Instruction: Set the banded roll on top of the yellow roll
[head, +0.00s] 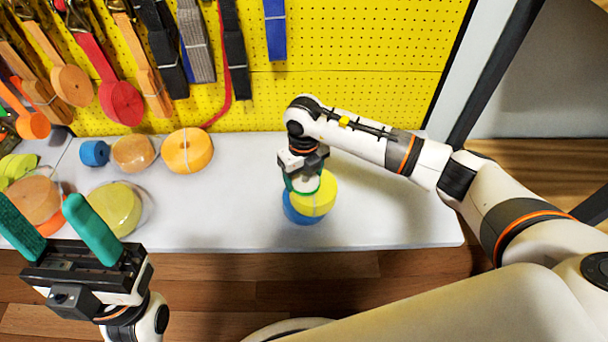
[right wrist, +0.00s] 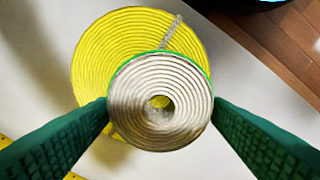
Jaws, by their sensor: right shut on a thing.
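The banded roll, a pale coil with a thin green edge (right wrist: 185,98), is between the fingers of my right gripper (right wrist: 161,108). In the head view my right gripper (head: 303,178) is shut on this roll, over the left part of the yellow roll (head: 325,193). The yellow roll also shows in the right wrist view (right wrist: 110,50), partly covered by the banded roll, with a pale cord across it. I cannot tell whether the two rolls touch. The yellow roll lies on a blue roll (head: 298,214). My left gripper (head: 40,208) is open and empty at the lower left.
The white table (head: 400,220) is clear right of the stack. At left stand an orange roll (head: 187,151), a tan roll (head: 133,153), a small blue roll (head: 95,153) and a yellowish roll (head: 117,207). Straps hang on the yellow pegboard (head: 350,50) behind.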

